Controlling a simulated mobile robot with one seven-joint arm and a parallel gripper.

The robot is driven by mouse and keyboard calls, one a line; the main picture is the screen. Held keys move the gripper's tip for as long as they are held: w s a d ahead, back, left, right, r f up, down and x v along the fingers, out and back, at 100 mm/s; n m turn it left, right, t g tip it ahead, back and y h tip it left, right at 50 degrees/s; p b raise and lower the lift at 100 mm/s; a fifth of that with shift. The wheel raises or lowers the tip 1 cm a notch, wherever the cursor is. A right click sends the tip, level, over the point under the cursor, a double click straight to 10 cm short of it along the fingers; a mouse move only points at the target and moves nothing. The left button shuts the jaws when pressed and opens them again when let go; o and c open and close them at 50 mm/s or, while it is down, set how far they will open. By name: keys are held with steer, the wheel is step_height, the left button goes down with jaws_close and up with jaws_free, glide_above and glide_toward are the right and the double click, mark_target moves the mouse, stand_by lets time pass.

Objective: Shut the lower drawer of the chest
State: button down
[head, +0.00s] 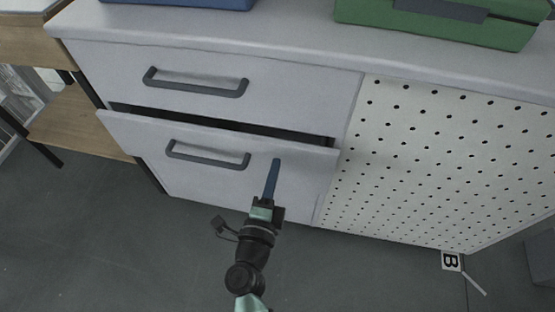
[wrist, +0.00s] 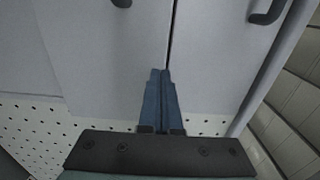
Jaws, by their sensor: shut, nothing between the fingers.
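The chest (head: 350,52) is pale grey with two drawers on its left side. The lower drawer (head: 210,180) stands a little open, with a dark gap along its top edge; its dark bar handle (head: 208,160) is on the front. The upper drawer (head: 120,72) looks closed. My gripper (head: 276,162) has its blue fingers together and empty, in front of the lower drawer's face, to the right of the handle. In the wrist view the shut fingers (wrist: 161,75) point at the pale fronts; whether they touch is unclear.
A perforated white panel (head: 430,160) fills the chest's right side. A green case (head: 440,22) and a blue box (head: 180,3) stand on top. A wooden shelf unit (head: 75,120) is at the left.

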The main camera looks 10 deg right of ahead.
mark_target(281, 147)
steer(key=shift+b+x, duration=0.3)
steer(key=shift+x, duration=1.35)
steer(key=x, duration=0.4)
steer(key=shift+f, duration=0.1)
steer(key=shift+w+d, duration=0.1)
steer(key=shift+w, duration=0.15)
steer(key=shift+r, duration=0.3)
steer(key=shift+f, duration=0.1)
